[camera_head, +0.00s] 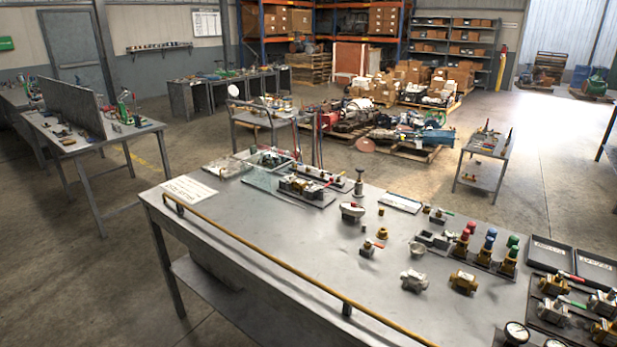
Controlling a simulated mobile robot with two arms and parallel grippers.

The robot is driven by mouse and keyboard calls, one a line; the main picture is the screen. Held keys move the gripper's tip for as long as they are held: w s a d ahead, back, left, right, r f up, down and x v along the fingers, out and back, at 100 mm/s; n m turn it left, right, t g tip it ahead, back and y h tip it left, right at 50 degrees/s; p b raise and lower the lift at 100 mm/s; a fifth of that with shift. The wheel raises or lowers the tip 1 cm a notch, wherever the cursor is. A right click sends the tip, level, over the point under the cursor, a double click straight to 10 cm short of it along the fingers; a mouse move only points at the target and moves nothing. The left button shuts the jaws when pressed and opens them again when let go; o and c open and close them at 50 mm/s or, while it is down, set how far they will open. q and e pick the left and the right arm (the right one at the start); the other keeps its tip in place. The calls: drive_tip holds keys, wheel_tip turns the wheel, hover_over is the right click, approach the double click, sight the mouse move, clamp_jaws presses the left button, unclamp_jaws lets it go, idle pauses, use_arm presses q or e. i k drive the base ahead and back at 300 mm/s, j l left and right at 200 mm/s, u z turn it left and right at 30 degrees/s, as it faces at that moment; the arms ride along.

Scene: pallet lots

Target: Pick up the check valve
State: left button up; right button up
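Several valves and fittings stand on the grey metal table (270,225) in front of me. A silver valve body (414,280) and a brass valve body (463,282) sit side by side near the right front, apart from each other. A small valve with a red handle (371,247) lies behind them to the left. A pale rounded fitting (352,211) is further back. I cannot tell for certain which of these is the check valve. Neither of my grippers is in view.
A yellow rail (290,268) runs along the table's near edge. Valves with red, blue and green caps (487,246) stand in a row on the right. Black trays (549,254) and gauges (516,333) crowd the right end. The table's left-middle is clear.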

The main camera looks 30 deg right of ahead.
sight(298, 184)
drive_tip(key=i+j+z, duration=0.5)
drive_tip(key=j+z, duration=0.15)
drive_tip(key=i+j+z, duration=0.15)
drive_tip(key=j+z, duration=0.15)
drive_tip(key=j, duration=0.2)
